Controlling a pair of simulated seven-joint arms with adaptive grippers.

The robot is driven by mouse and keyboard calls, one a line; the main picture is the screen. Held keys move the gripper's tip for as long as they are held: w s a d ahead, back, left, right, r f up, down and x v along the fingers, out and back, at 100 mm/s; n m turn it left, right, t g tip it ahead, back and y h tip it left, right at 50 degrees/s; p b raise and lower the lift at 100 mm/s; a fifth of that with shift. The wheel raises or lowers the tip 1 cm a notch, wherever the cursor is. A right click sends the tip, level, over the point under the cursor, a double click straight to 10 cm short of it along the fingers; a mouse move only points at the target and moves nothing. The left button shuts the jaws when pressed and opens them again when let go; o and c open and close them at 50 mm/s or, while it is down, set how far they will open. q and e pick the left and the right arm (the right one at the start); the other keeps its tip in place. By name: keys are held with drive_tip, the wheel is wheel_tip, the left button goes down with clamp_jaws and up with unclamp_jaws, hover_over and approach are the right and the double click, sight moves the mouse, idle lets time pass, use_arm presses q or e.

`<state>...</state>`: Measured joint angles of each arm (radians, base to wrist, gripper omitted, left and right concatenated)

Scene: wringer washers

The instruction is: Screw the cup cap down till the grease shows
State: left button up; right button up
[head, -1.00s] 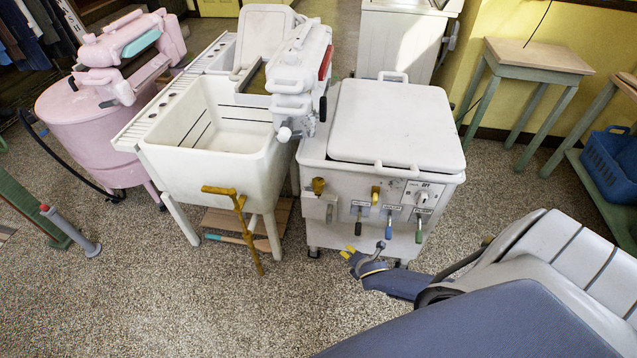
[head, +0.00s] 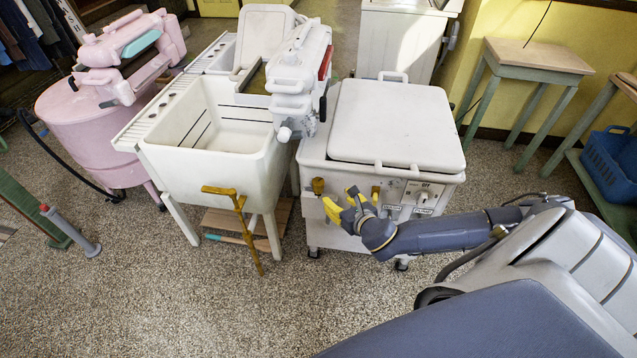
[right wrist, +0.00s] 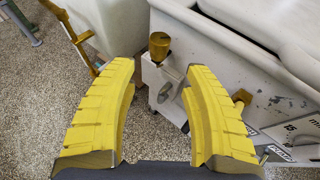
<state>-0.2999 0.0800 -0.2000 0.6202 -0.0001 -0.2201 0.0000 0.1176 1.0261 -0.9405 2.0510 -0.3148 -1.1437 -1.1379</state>
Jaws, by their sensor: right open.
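The cup cap is a brass knob (head: 318,186) on a short brass stem at the front left of the white washer (head: 395,125). In the right wrist view the cap (right wrist: 160,44) sits upright on a pale bracket on the washer's side, just beyond and between my fingertips. My right gripper (head: 341,200) is open and empty, its yellow fingers apart, close in front of the cap and not visibly touching it. I cannot see whether any grease shows. My left gripper is not in view.
A second brass fitting (right wrist: 242,96) and several labelled levers are on the washer's front, close to my right finger. A white tub (head: 210,120) with a brass-coloured pipe (head: 240,215) stands to the left.

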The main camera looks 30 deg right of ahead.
sight(320, 183)
drive_tip(key=x, duration=1.5)
drive_tip(key=shift+f, duration=0.15)
drive_tip(key=shift+c, duration=0.4)
drive_tip(key=c, duration=0.8)
